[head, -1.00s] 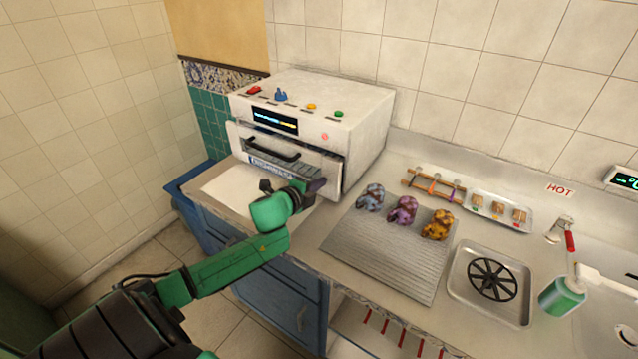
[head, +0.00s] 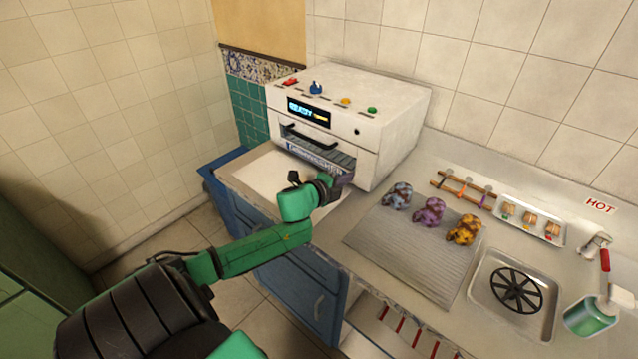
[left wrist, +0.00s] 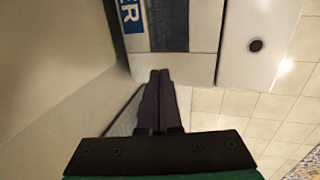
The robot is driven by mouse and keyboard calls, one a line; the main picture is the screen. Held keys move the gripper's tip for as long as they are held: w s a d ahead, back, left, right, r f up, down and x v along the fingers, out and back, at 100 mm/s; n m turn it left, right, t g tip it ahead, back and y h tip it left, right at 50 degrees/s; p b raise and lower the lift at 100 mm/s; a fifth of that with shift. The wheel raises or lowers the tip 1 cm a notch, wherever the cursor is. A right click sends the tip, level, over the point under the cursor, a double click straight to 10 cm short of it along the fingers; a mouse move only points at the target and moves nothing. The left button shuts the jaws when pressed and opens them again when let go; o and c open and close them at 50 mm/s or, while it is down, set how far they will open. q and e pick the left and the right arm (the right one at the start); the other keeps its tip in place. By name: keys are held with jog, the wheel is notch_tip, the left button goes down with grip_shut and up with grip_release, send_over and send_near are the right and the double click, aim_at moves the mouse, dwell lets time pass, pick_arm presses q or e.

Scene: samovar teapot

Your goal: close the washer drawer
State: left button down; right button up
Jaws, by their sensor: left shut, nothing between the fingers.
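The white washer (head: 395,125) stands on the counter against the back wall, with a lit display on its front. Its drawer front (head: 290,150) has a black bar handle (head: 310,138) and a blue lettered label below it. My left gripper (head: 345,180) is shut and empty at the lower right of the drawer front. In the left wrist view its fingertips (left wrist: 160,76) are at the drawer front's edge, beside the label; contact is unclear. My right gripper is out of view.
A pale board (head: 262,175) lies before the washer.

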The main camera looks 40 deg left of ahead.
pick_arm(q)
jog(key=v, duration=0.3)
jog(key=shift+s+f, duration=0.15)
jog(key=shift+s, duration=0.45)
jog(key=v, duration=0.6)
jog(key=shift+r, duration=0.25)
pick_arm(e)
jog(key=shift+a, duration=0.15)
pick_arm(q)
jog(key=shift+w, duration=0.1)
